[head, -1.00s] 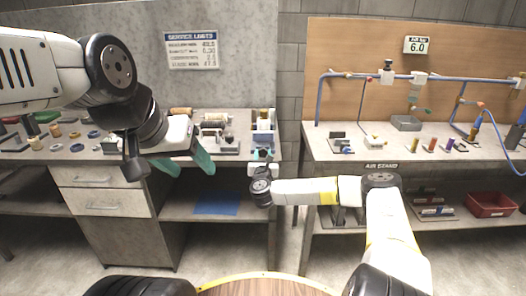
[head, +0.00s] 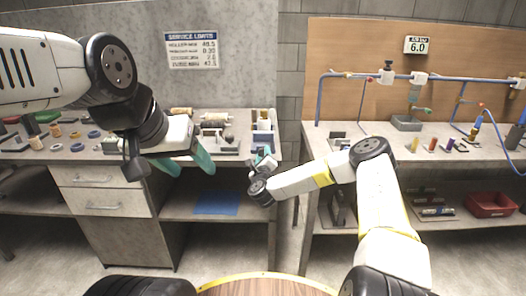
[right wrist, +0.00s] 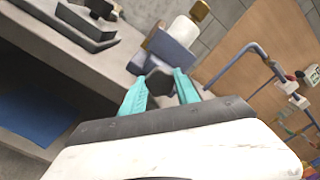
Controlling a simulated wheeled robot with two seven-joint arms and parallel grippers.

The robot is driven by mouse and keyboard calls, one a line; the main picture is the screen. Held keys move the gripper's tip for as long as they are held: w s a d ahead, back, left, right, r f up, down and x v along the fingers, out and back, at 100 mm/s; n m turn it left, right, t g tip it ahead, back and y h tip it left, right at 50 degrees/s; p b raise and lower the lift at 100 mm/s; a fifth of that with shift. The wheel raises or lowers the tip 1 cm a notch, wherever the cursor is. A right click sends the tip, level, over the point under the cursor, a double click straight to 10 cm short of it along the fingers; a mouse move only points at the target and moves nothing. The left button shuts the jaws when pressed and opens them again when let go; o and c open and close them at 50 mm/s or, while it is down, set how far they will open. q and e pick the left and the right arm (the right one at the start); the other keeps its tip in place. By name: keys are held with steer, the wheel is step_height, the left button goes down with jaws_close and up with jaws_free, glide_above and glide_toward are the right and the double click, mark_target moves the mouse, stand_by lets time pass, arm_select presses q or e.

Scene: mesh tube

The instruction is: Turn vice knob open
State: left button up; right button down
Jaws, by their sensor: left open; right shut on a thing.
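In the right wrist view a dark, rounded knob-like piece (right wrist: 158,77) sits between the teal fingertips of my right gripper (right wrist: 160,85), which is shut on it. It is at the bench's front corner, in front of a blue-grey body (right wrist: 176,52); I cannot tell whether they are joined. In the head view my right gripper (head: 263,164) is at the right front corner of the left bench, its tips small and partly hidden. My left gripper (head: 188,168) is open and empty, its teal fingers in front of the left bench's front edge.
Several small parts lie further left. The right bench (head: 350,150) carries pipes and fittings. A gap separates the benches.

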steer(key=n, duration=2.3)
steer(key=shift+f, duration=0.15)
steer(key=shift+d, duration=0.1)
stand_by(0.4)
steer(key=c, duration=0.9)
jaws_free()
